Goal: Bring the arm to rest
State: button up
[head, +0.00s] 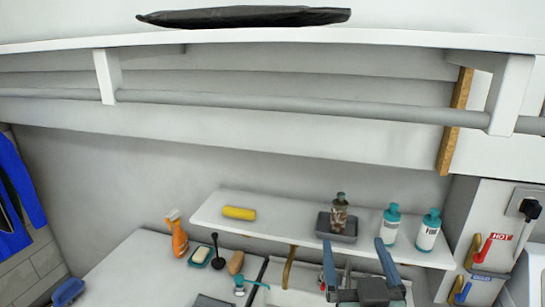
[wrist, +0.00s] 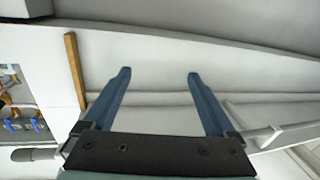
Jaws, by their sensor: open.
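My gripper (head: 354,249) is at the bottom of the head view, its two blue fingers pointing up and spread apart. In the wrist view my gripper (wrist: 158,76) is open, with nothing between the fingers. In the head view its fingers overlap the small white shelf (head: 285,231) just in front of a dark tray (head: 347,237) with a brown bottle (head: 339,214). Whether the fingers touch the shelf cannot be told. Most of my arm is out of view.
Two white bottles with teal caps, one (head: 391,226) left of the other (head: 428,231), stand near my right finger. A yellow roll (head: 239,213) lies on the shelf. An orange spray bottle (head: 177,236) stands at left. A grey rail (head: 300,107) runs under the upper shelf (head: 420,40).

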jog(key=s+a+r+t, duration=0.3)
jog(key=s+a+r, duration=0.1)
jog(key=r, duration=0.7)
jog(key=s+a+r+t, duration=0.3)
jog(key=s+a+r, duration=0.1)
jog(key=r, duration=0.7)
jog(key=s+a+r+t+y, duration=0.1)
jog(key=s+a+r+t, duration=0.2)
jog(key=r, duration=0.8)
jog(key=s+a, duration=0.2)
jog(key=s, duration=0.1)
jog(key=shift+s+r, duration=0.3)
jog(key=shift+r, duration=0.05)
jog(key=shift+w, duration=0.1)
jog(key=shift+d, duration=0.15)
